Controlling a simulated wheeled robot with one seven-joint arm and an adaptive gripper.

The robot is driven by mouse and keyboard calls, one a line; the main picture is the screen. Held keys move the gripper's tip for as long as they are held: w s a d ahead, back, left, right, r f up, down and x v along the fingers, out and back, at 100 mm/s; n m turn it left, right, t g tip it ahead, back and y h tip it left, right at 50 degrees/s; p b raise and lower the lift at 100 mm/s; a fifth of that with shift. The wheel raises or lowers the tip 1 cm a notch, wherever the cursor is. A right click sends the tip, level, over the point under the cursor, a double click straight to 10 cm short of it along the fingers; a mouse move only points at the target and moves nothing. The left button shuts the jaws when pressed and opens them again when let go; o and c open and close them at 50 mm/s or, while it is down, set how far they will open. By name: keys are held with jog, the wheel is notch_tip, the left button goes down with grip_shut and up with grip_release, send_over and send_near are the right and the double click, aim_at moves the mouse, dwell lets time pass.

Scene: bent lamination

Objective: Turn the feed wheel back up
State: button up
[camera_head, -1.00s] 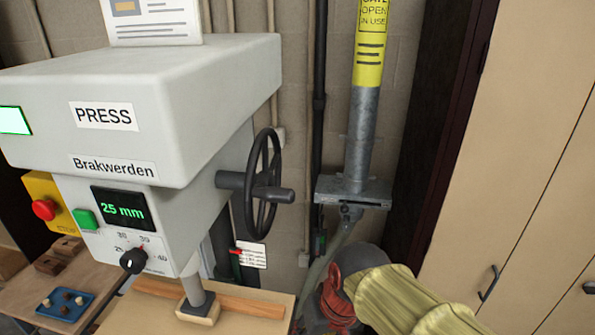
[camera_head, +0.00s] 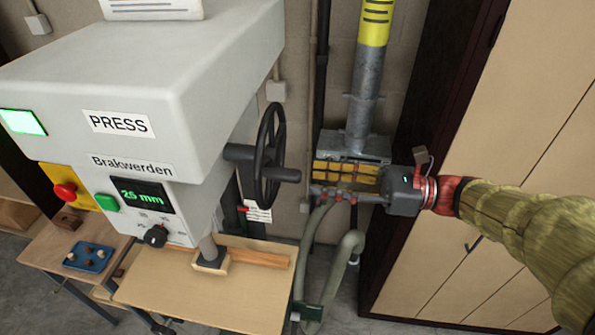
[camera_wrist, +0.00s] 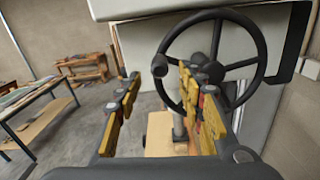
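The feed wheel (camera_head: 267,165) is a dark spoked handwheel on a shaft at the right side of the press. It is seen nearly edge-on in the head view, with a handle (camera_head: 288,175) pointing right. The wrist view shows the wheel (camera_wrist: 211,72) face-on, with its knob (camera_wrist: 160,66) at the left of the rim. My gripper (camera_head: 318,182) is to the right of the wheel, apart from it, fingers pointing left towards it. The wrist view shows my gripper (camera_wrist: 160,80) open and empty, its yellow-padded fingers apart. The right finger hides the wheel's lower part.
The press (camera_head: 150,75) reads 25 mm. Its ram foot (camera_head: 211,262) stands over a wooden board. A metal duct with a yellow sleeve (camera_head: 375,20) stands behind my gripper. A tall cabinet (camera_head: 520,110) is at the right. A blue tray (camera_head: 89,258) lies on a bench at left.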

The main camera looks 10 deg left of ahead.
aim_at(286, 175)
jog(key=shift+w+a+p, duration=0.15)
jog(key=shift+a+p, duration=0.1)
jog(key=shift+a, duration=1.75)
jog(key=shift+w+a+p, duration=0.15)
jog(key=shift+a+p, duration=0.05)
jog(key=shift+a, duration=1.75)
jog(key=shift+c, duration=1.1)
jog(key=c, duration=0.7)
grip_shut()
